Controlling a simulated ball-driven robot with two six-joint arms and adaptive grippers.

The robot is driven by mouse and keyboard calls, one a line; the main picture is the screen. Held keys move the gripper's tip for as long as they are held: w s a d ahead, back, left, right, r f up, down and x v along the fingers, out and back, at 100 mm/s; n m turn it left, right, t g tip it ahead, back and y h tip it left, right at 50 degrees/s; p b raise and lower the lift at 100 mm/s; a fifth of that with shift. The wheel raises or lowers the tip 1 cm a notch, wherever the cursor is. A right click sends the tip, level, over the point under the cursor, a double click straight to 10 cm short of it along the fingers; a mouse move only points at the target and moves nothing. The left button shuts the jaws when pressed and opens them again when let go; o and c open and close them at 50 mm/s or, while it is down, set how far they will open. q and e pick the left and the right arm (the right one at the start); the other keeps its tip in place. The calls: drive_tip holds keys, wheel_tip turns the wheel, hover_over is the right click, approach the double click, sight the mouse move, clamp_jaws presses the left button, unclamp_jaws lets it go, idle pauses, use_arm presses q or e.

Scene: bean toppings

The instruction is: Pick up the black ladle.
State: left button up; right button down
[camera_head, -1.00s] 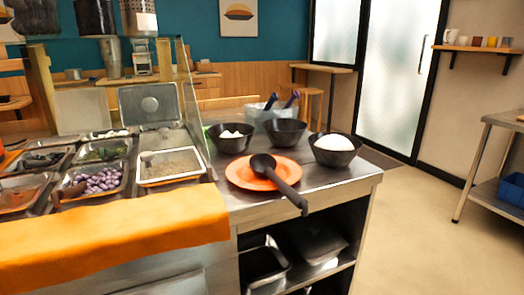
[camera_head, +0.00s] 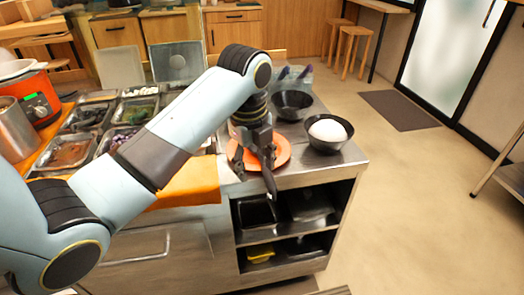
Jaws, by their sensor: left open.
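The black ladle (camera_head: 270,183) lies on an orange plate (camera_head: 283,153) on the steel counter. Its handle end sticks out past the plate toward the counter's front edge. My left gripper (camera_head: 253,168) points down over the plate, with its open fingers at the ladle's handle; one finger shows to the left of it. I cannot tell whether the fingers touch the handle. The ladle's bowl is hidden behind my gripper and wrist. My right gripper is not in view.
A black bowl with a white mound (camera_head: 328,131) and another black bowl (camera_head: 291,105) stand right of and behind the plate. Topping trays (camera_head: 75,152) lie to the left, partly behind my left arm. An orange cloth (camera_head: 190,187) covers the counter's front. Open shelves (camera_head: 290,240) are below.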

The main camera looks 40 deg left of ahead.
sight(269, 174)
use_arm(q)
drive_tip(key=w+m, duration=0.1)
drive_tip(key=w+r+m, duration=0.1)
drive_tip(key=w+m, duration=0.1)
drive_tip(key=w+a+r+m, duration=0.1)
drive_tip(key=w+m, duration=0.1)
drive_tip(key=shift+w+g, duration=0.1)
drive_tip(key=shift+g, duration=0.3)
drive_tip(key=shift+m, duration=0.3)
drive_tip(key=f, duration=1)
drive_tip(key=shift+w+d+f, duration=0.1)
drive_tip(key=shift+w+d, duration=0.2)
drive_tip(key=shift+w, duration=0.05)
clamp_jaws()
